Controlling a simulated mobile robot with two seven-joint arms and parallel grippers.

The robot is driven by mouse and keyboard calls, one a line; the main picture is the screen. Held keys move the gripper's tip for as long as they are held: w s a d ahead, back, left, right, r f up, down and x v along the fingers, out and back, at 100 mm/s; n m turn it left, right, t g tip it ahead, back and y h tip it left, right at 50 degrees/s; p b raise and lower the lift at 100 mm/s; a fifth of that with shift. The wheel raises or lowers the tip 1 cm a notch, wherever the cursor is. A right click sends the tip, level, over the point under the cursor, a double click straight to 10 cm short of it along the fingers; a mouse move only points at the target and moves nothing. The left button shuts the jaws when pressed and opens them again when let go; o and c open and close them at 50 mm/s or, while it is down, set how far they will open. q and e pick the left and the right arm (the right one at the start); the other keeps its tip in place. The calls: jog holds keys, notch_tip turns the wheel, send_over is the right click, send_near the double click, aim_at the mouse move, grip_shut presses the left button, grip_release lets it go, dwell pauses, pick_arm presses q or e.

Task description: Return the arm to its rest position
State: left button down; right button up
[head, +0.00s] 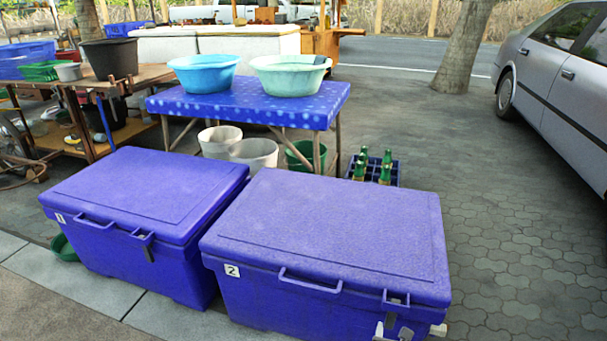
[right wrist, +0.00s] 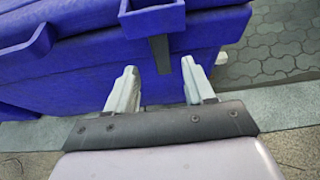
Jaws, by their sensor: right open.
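My right gripper (head: 407,331) shows at the bottom edge of the head view, low in front of the right-hand blue cooler (head: 335,232), marked 2. In the right wrist view my right gripper (right wrist: 160,78) is open, with its two pale fingers apart and nothing between them. The fingers point at the front of the blue cooler (right wrist: 85,85), below its latch (right wrist: 152,20). I cannot tell whether they touch it. The cooler's lid is down. My left gripper is in neither view.
A second closed blue cooler (head: 145,205) stands close on the left. Behind are a blue table (head: 250,103) with two basins and a crate (head: 397,178) with green bottles. A grey car (head: 560,85) is parked at the right. The paving (head: 525,240) right of the coolers is clear.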

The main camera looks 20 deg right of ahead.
jog(key=s+a+r+m+g+y, duration=0.45)
jog(key=s+r+m, duration=0.45)
jog(key=s+m, duration=0.45)
jog(key=s+a+r+m+g+y, duration=0.35)
jog(key=s+a+r+m, duration=0.25)
jog(key=s+r+m, duration=0.5)
jog(key=w+a+f+m+t+y, duration=0.2)
jog(key=w+a+f+m+t, duration=0.1)
jog(key=w+a+f+t, duration=0.4)
pick_arm(q)
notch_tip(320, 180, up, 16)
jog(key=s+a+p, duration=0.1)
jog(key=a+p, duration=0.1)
jog(key=p, duration=1.7)
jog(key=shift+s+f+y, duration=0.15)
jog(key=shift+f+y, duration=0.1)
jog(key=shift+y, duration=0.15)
pick_arm(e)
jog(key=s+d+r, duration=0.1)
jog(key=r, duration=0.6)
jog(key=d+r, duration=0.2)
jog(key=r, duration=0.5)
jog(key=shift+s+d+r+h, duration=0.3)
jog(key=shift+s+r, duration=0.05)
jog(key=shift+r, duration=0.05)
jog(key=shift+f, duration=0.1)
